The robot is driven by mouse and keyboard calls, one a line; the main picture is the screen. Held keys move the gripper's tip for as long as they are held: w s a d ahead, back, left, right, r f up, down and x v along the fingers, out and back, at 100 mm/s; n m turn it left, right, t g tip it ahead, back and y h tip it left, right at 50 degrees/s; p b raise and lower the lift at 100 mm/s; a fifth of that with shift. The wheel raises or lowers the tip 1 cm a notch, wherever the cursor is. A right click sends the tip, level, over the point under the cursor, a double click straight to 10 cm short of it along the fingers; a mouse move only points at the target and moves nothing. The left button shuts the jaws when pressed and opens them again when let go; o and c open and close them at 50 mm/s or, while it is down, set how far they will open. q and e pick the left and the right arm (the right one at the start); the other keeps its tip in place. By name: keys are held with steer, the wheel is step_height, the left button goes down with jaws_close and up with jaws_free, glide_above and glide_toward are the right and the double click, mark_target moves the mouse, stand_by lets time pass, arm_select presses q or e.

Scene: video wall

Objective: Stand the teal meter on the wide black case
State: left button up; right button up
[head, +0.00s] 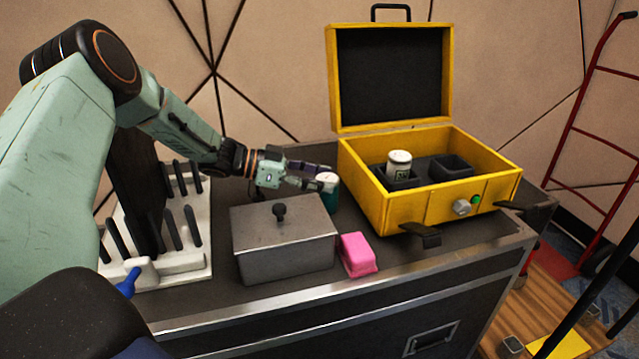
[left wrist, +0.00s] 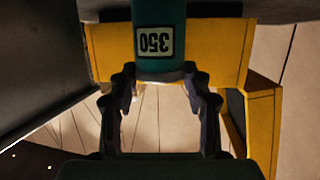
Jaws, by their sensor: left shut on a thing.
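The teal meter (head: 329,196) is a small cylinder with a pale top, between the grey lidded box and the yellow case. My left gripper (head: 318,180) is shut on it. In the left wrist view the meter (left wrist: 159,14) shows a label reading 350, upside down in the picture, between the fingers (left wrist: 160,78). The meter looks upright in the head view. The wide black case (head: 215,285) has a dark top and metal edges and carries the other things. I cannot tell whether the meter's base touches its top. My right gripper is not in view.
An open yellow case (head: 400,214) holds a white-topped cylinder (head: 399,163) in one dark socket; the other socket (head: 450,168) looks empty. A grey lidded box (head: 284,246), a pink block (head: 357,256) and a white rack (head: 192,217) crowd the top. A red hand truck (head: 570,125) stands right.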

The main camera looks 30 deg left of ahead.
arm_select(q)
steer(key=shift+w, duration=0.2)
steer(key=shift+s, duration=0.1)
steer(key=shift+s+f, duration=0.1)
steer(key=o, duration=1.3)
steer(key=shift+f, duration=0.1)
